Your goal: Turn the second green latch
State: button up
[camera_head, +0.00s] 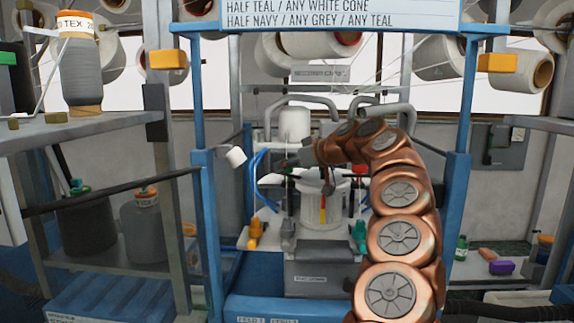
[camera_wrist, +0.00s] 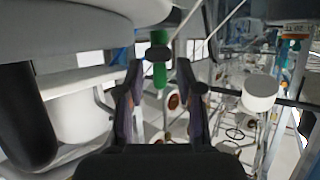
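A green upright piece (camera_wrist: 160,76) shows between my fingers in the wrist view, with a dark block crossing its upper part. It may be a green latch. Another green piece (camera_wrist: 283,52) stands farther off at the upper right of that view. I cannot tell which is the second latch. My gripper (camera_wrist: 158,68) is open, its two dark fingers on either side of the nearer green piece; contact is not clear. In the head view my gripper (camera_head: 288,160) is small and dark, reaching left over the machine (camera_head: 320,200). A small green spot (camera_head: 288,172) shows just below it.
Blue frame posts (camera_head: 203,210) stand on both sides of the machine. An orange knob (camera_head: 255,232) and a teal one (camera_head: 359,235) sit at its front. A white cylinder (camera_wrist: 260,92) is right of my fingers, and a large pale rounded body (camera_wrist: 85,22) is at upper left.

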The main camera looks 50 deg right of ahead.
jog(key=v, duration=1.2)
